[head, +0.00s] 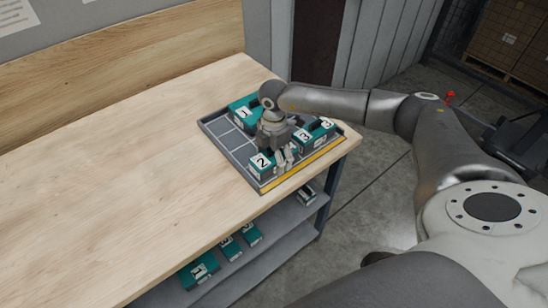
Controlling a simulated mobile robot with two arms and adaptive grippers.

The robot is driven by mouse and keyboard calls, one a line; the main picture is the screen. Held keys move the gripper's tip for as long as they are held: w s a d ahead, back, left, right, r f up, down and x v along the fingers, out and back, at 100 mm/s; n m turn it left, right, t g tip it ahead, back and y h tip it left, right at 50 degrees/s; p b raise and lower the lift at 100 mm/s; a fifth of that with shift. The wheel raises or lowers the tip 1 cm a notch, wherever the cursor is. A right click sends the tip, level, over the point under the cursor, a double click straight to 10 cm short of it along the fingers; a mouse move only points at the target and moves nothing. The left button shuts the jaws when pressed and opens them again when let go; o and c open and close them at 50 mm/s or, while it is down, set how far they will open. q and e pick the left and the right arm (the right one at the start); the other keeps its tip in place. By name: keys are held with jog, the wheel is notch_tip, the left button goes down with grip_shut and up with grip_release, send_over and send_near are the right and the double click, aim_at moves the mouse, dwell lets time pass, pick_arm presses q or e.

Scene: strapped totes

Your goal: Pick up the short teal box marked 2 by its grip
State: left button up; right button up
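The short teal box marked 2 (262,164) stands in the near corner of a grey divided tray (230,160) on the wooden table. Its white label with the 2 faces up. My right gripper (285,157) points down over the tray, right beside or over the right side of this box. The box's grip is hidden behind the gripper, and I cannot tell whether the fingers touch it or how far apart they are. My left gripper is not in view.
Teal boxes marked 3 (304,138) stand right of the gripper in the tray; one marked 1 (242,113) stands at its back. A yellow strip (300,169) runs along its front edge. The table (110,190) is clear at left. More teal boxes (200,269) sit on the shelf below.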

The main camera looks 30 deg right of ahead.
jog(key=c, duration=0.9)
jog(key=shift+c, duration=0.2)
jog(key=shift+w+r, duration=0.1)
jog(key=shift+r, duration=0.1)
